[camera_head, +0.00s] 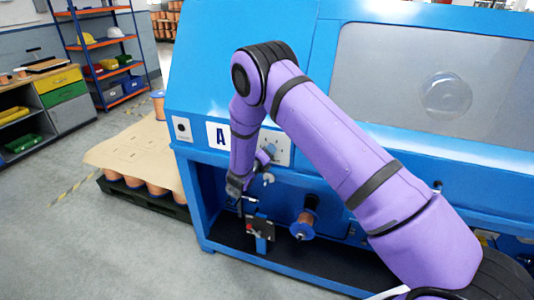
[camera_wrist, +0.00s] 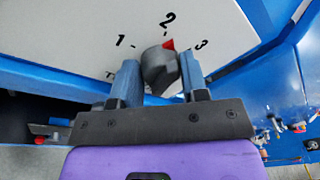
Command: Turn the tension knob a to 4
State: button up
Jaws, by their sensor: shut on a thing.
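The tension knob (camera_wrist: 158,70) is dark grey with a red pointer mark. In the wrist view it sits on a pale dial plate (camera_wrist: 75,30) printed with 1, 2 and 3. The red mark is just below the 2. No 4 can be made out. My gripper (camera_wrist: 161,80) is shut on the knob, with one blue finger on each side.
The blue machine (camera_head: 400,140) fills the right, with a window (camera_head: 390,70) above. Below the dial are a copper spool (camera_head: 303,225) and a dark bracket (camera_head: 260,228). A pallet of spools (camera_head: 140,160) stands left of the machine. Grey floor is clear in front.

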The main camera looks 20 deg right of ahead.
jog(key=m+y, duration=0.1)
jog(key=m, duration=0.4)
jog(key=shift+r, duration=0.15)
jog(key=m, duration=0.2)
jog(key=m+y, duration=0.1)
jog(key=m, duration=0.1)
jog(key=shift+s+d+m, duration=0.15)
jog(key=shift+m, duration=0.25)
jog(key=m+y, duration=0.1)
jog(key=m, duration=0.3)
jog(key=shift+s+d+m+t, duration=0.1)
jog(key=shift+d+m+t, duration=0.05)
jog(key=shift+m+t, duration=0.2)
jog(key=shift+m+t+y, duration=0.4)
jog(key=shift+m+t, duration=0.05)
jog(key=shift+m, duration=1.5)
jog(key=o, duration=0.9)
jog(key=shift+s, duration=0.1)
jog(key=v, duration=1)
jog(key=shift+s, duration=0.3)
